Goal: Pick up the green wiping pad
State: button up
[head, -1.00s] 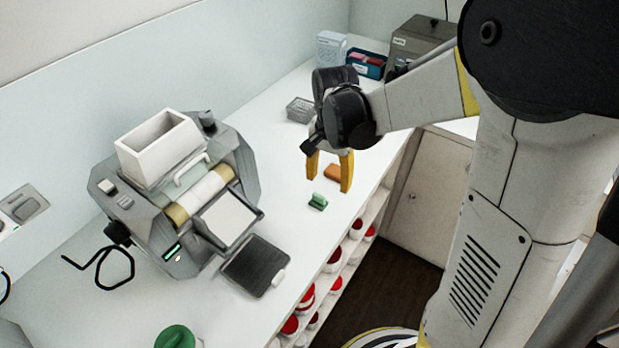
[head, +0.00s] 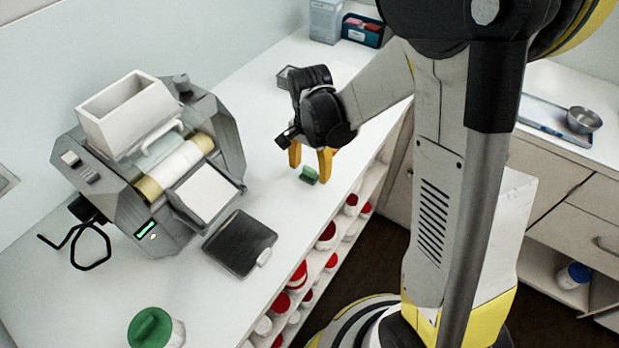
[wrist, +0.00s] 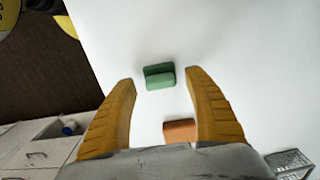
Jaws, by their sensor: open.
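The green wiping pad (head: 309,175) lies on the white counter near its front edge. In the wrist view the pad (wrist: 160,77) is a small green block just beyond and between my fingertips. My gripper (head: 310,163) is open with yellow fingers pointing down, above and beside the pad in the head view. In the wrist view my gripper's (wrist: 161,74) two fingers are wide apart with nothing between the tips but the pad's outline below. I cannot tell the exact height of the tips above the counter.
An orange block (wrist: 181,130) lies close to the pad, between my fingers' bases in the wrist view. A grey mill (head: 160,170) with a white hopper stands left. A dark flat tray (head: 240,250) and a green-lidded jar (head: 151,328) are nearer. A wire basket (wrist: 290,162) stands behind.

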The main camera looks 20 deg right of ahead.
jog(key=shift+f, duration=0.6)
jog(key=c, duration=1)
jog(key=shift+r, duration=0.1)
notch_tip(320, 180, up, 4)
jog(key=shift+f+p, duration=0.1)
jog(key=shift+p, duration=0.85)
jog(key=s+d+r+p, duration=0.1)
jog(key=s+d+r, duration=0.1)
jog(key=s, duration=0.1)
jog(key=s+d+r+p, duration=0.1)
jog(key=s+d+r, duration=0.1)
jog(key=s+d, duration=0.1)
jog(key=s+d+r+p, duration=0.1)
jog(key=s+d+r, duration=0.1)
jog(key=s+r, duration=0.1)
jog(key=shift+d, duration=0.3)
jog(key=shift+w, duration=0.1)
